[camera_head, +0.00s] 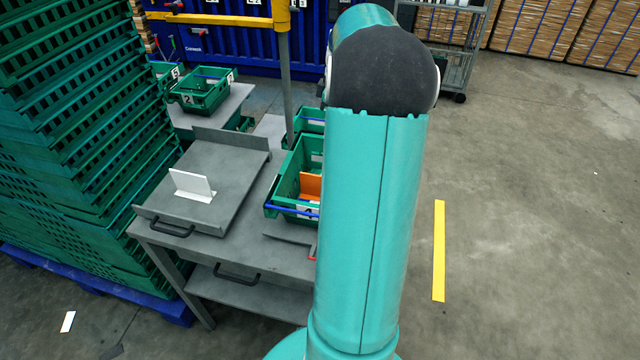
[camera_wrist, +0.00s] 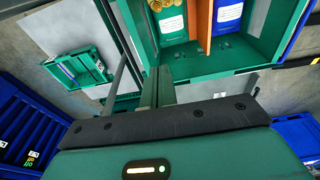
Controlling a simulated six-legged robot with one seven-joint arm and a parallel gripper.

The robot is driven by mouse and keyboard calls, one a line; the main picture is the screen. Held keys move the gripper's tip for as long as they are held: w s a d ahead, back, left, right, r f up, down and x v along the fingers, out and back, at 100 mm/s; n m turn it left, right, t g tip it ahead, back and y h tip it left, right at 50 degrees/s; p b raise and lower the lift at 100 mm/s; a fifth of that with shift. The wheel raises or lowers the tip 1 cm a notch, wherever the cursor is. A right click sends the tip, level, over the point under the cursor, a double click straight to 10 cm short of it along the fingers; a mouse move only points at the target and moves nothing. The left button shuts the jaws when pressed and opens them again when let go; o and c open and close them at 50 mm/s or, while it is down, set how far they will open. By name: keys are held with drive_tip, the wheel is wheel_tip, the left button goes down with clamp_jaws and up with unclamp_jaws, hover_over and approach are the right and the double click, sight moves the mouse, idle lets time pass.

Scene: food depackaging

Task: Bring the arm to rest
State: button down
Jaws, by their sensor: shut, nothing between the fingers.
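My teal arm stands upright in the head view, right of the table, and it hides part of the scene behind it. My gripper is not visible there. In the wrist view my gripper (camera_wrist: 157,82) is shut and empty, its fingers pointing away from the green wrist housing. Beyond the fingers is a green crate (camera_wrist: 220,62) with an orange divider (camera_wrist: 201,22) and packages on either side of it. The gap between fingers and crate is hard to judge.
A grey table (camera_head: 270,255) carries a plate with a white upright piece (camera_head: 192,186) and a green crate (camera_head: 283,189). Tall stacked green crates (camera_head: 75,110) stand at left. Open floor with a yellow strip (camera_head: 438,250) lies right.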

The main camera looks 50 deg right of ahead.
wheel_tip(320, 180, up, 2)
drive_tip(key=shift+a, duration=0.15)
idle(0.6)
drive_tip(key=w+a+r+m+t+h, duration=0.1)
drive_tip(key=a+r, duration=0.3)
drive_tip(key=a, duration=0.8)
drive_tip(key=w+a+r+m+h, duration=0.1)
drive_tip(key=w+a+r, duration=0.15)
drive_tip(key=a, duration=0.95)
drive_tip(key=s+a+f+m+t, duration=0.1)
drive_tip(key=s+a, duration=0.5)
drive_tip(key=a, duration=0.4)
drive_tip(key=s+a+m+t+y, duration=0.1)
drive_tip(key=s+a+t, duration=0.1)
drive_tip(key=s+a, duration=0.4)
drive_tip(key=a, duration=0.4)
drive_tip(key=shift+s+a+f+m, duration=0.2)
drive_tip(key=shift+f+m, duration=0.1)
drive_tip(key=shift+f, duration=0.05)
